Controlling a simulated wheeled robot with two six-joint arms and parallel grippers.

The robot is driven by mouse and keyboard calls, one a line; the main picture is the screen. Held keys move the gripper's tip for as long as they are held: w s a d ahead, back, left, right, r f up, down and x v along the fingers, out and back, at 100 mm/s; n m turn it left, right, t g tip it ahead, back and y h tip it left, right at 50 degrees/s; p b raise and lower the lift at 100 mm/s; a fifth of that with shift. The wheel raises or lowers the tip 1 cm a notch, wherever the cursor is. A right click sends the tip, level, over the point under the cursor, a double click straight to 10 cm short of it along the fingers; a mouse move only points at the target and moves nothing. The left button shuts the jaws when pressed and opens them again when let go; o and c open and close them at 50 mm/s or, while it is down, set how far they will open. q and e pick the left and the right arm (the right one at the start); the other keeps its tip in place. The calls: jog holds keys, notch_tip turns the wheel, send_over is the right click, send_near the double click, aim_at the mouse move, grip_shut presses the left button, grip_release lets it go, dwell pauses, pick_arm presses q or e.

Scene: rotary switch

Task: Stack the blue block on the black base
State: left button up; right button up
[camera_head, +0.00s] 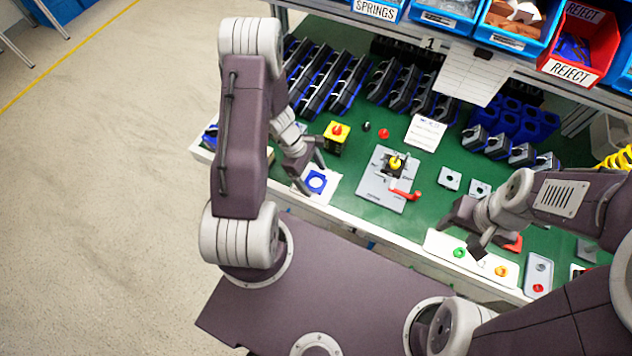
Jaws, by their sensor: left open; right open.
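A blue square piece with a round ring (316,182) lies on a white sheet (322,196) at the left front of the green bench. My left gripper (313,178) is open, with its fingers spread around the blue piece in the picture; I cannot tell its height above it. My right gripper (463,240) is open and appears empty over the bench's front right, above a white panel (440,242). Black parts with blue sides (330,77) stand in rows at the back, and blue blocks (524,117) stand at the back right. I cannot tell which is the black base.
A grey plate (374,190) with a yellow-and-black rotary switch (395,163) and red handle (405,195) sits mid-bench. A yellow box with a red button (337,138) stands behind my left gripper. Blue bins (446,12) and a red bin (578,48) line the shelf above.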

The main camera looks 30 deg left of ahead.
pick_arm(q)
jog(key=c, duration=1.6)
jog(key=shift+r, duration=0.5)
notch_tip(320, 180, up, 3)
jog(key=shift+w+p, duration=0.1)
jog(key=shift+p, duration=0.4)
jog(key=d+r, duration=0.2)
jog(key=d, duration=0.2)
jog(key=d+r, duration=0.2)
jog(key=d, duration=0.2)
jog(key=d+r, duration=0.3)
jog(key=shift+d, duration=0.4)
